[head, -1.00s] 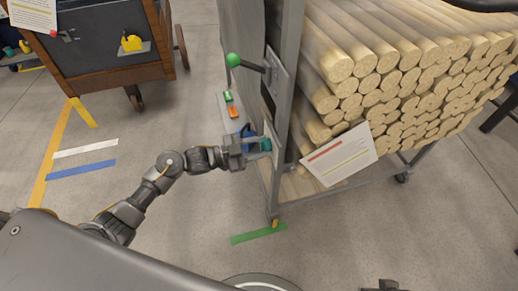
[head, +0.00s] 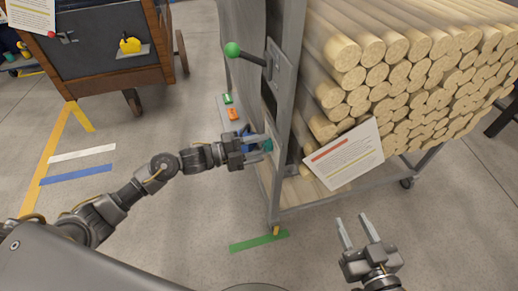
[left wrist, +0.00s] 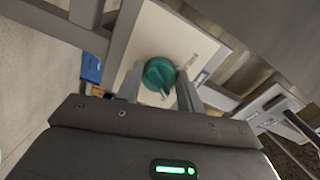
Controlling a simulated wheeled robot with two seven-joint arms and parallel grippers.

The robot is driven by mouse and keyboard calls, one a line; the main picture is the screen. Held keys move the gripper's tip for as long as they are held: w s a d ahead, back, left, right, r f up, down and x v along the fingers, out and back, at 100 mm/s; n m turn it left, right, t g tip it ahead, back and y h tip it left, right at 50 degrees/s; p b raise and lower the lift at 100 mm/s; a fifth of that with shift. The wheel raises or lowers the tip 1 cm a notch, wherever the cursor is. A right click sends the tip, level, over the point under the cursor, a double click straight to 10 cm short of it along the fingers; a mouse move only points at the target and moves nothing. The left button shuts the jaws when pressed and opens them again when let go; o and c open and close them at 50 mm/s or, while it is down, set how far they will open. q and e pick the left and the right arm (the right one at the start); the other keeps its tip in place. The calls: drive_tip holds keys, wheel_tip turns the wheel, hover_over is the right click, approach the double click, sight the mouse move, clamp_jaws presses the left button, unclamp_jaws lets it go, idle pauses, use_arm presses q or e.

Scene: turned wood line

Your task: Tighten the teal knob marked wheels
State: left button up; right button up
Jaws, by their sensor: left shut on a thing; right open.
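The teal knob (left wrist: 159,75) sits on a pale plate (left wrist: 160,35) in the left wrist view. It also shows in the head view (head: 267,144), low on the side of the grey rack frame. My left gripper (head: 262,148) is shut on the knob, with one finger on each side of it. Those fingers also show in the left wrist view (left wrist: 159,90). The knob's marking is too small to read. My right gripper (head: 357,233) is open and empty, low over the floor in front of the rack.
A wheeled rack frame (head: 285,110) holds stacked wooden rods (head: 400,70). A lever with a green ball (head: 232,50) sticks out above the knob. A paper card (head: 343,154) hangs at its front. A wooden cart (head: 110,60) stands at the back left.

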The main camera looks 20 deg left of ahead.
use_arm(q)
drive_tip(key=shift+m+b, duration=0.4)
drive_tip(key=shift+m, duration=0.5)
use_arm(e)
drive_tip(key=shift+s+a+r+n+t+y, duration=0.15)
drive_tip(key=shift+a+r+t+y, duration=0.25)
drive_tip(key=shift+r, duration=0.25)
drive_tip(key=shift+a+r+n+t+y, duration=0.1)
drive_tip(key=shift+a+r+t+y, duration=0.25)
drive_tip(key=shift+r, duration=0.3)
drive_tip(key=shift+s+a+r+n+t+y, duration=0.15)
drive_tip(key=shift+a+r+t+y, duration=0.25)
drive_tip(key=shift+r, duration=0.25)
drive_tip(key=shift+d, duration=0.1)
use_arm(q)
drive_tip(key=o, duration=1)
drive_tip(key=v, duration=1.1)
drive_tip(key=shift+p, duration=0.4)
use_arm(e)
drive_tip(key=f, duration=0.1)
drive_tip(key=d+f+g+h, duration=0.1)
drive_tip(key=f, duration=0.1)
drive_tip(key=shift+w+d+m+g+h, duration=0.25)
drive_tip(key=shift+w+m+g+h, duration=0.05)
drive_tip(key=shift+g+h, duration=0.05)
use_arm(q)
drive_tip(key=shift+w, duration=0.1)
